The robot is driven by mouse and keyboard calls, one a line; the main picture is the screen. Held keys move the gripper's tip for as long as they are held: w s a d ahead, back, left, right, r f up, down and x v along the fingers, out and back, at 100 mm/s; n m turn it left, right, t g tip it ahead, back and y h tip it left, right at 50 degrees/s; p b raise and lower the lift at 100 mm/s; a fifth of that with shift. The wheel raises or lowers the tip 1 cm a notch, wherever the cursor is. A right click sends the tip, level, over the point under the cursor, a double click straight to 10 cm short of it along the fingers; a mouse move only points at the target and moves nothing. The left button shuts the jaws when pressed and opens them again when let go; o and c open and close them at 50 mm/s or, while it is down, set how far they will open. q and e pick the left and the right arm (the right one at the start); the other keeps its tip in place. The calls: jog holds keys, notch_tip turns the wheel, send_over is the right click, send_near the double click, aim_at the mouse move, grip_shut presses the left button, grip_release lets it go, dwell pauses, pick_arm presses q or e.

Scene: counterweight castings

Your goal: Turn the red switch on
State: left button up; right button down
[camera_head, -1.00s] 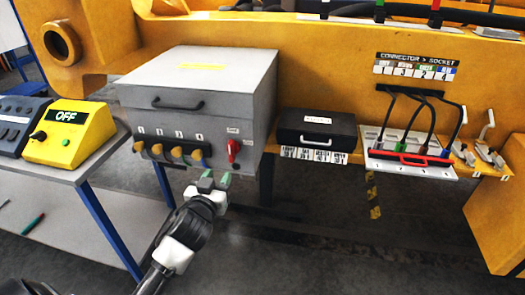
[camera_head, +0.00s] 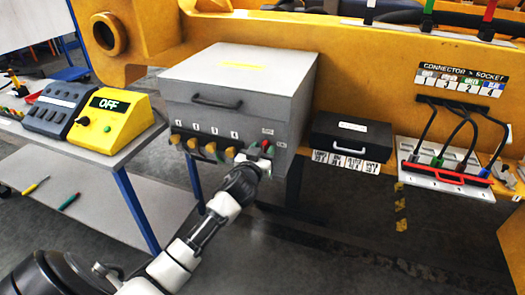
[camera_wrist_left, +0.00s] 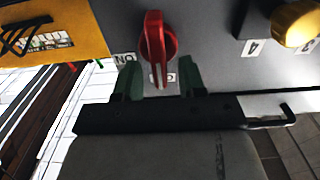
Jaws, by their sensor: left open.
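The red switch (camera_wrist_left: 154,42) is a rotary handle on the front face of the grey box (camera_head: 285,95). In the left wrist view its grip points down the picture, between my two fingertips. An ON label (camera_wrist_left: 124,58), seen upside down, lies to its left; another label below it is partly hidden. My left gripper (camera_wrist_left: 160,80) is open, with one green finger on each side of the handle's lower end; I cannot tell whether they touch it. In the head view my left gripper (camera_head: 254,154) covers most of the switch. My right gripper is not in view.
Several yellow knobs (camera_head: 192,144) sit left of the switch. A yellow console (camera_head: 105,125) reading OFF stands on the table at left. A black case (camera_head: 350,135) and a connector panel (camera_head: 445,178) are at right. The floor in front is clear.

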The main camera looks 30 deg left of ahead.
pick_arm(q)
jog(key=shift+c, duration=0.4)
grip_shut()
jog(key=shift+d+m, duration=0.1)
jog(key=shift+m, duration=0.3)
jog(key=shift+d+m+p, duration=0.15)
jog(key=shift+m+p, duration=0.15)
jog(key=shift+m, duration=0.7)
jog(key=shift+w+d+f+m+p, duration=0.1)
jog(key=shift+d+f+m+p, duration=0.15)
jog(key=shift+m, duration=2.3)
jog(key=shift+d+f+m+p, duration=0.2)
jog(key=shift+f+m, duration=0.2)
jog(key=shift+m, duration=2.1)
jog(key=shift+w+d+f+m+p, duration=0.1)
jog(key=shift+d+f+m+p, duration=0.15)
jog(key=shift+m, duration=2.3)
jog(key=shift+f, duration=0.1)
